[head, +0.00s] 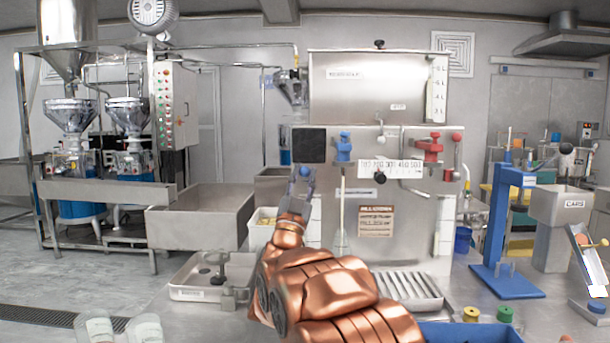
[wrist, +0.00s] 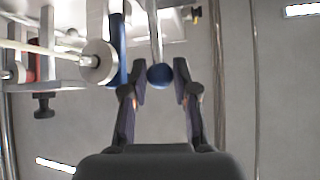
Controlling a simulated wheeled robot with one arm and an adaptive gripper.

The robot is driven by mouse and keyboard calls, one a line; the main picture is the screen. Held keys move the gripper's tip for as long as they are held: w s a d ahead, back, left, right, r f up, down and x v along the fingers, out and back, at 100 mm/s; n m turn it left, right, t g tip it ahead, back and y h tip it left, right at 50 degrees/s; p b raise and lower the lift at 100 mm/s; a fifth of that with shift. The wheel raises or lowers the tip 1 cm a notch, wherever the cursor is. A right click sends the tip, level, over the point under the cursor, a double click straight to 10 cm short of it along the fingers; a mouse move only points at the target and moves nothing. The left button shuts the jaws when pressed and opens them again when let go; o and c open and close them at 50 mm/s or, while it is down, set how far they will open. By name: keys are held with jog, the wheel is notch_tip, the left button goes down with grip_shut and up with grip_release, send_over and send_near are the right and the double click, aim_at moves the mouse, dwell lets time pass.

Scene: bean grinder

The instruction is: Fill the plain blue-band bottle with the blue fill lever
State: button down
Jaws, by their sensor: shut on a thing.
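My gripper (head: 302,182) is raised in front of the left part of the steel filling machine (head: 378,88). Its fingers are closed around a round blue knob (wrist: 160,75) on a thin metal rod, which I take to be the blue fill lever. The knob also shows between the fingertips in the head view (head: 305,171). A blue valve (head: 343,148) sits on the machine's front to the right of my gripper. I cannot make out the blue-band bottle for certain. Two pale, clear containers (head: 96,330) stand at the bottom left, cut off by the picture's edge.
A red valve (head: 433,148) is further right on the machine. A steel tray (head: 200,278) and a slatted drain (head: 410,286) lie on the bench. A blue press stand (head: 500,230), yellow and green spools (head: 472,314) and a blue bin (head: 470,333) are at the right.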

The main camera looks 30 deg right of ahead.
jog(key=shift+d+f, duration=0.15)
jog(key=shift+f, duration=0.8)
jog(key=c, duration=1.4)
grip_release()
jog(key=shift+o, duration=1)
jog(key=shift+w+d+f, duration=0.1)
jog(key=shift+d, duration=0.05)
jog(key=o, duration=0.3)
jog(key=shift+a+r, duration=0.2)
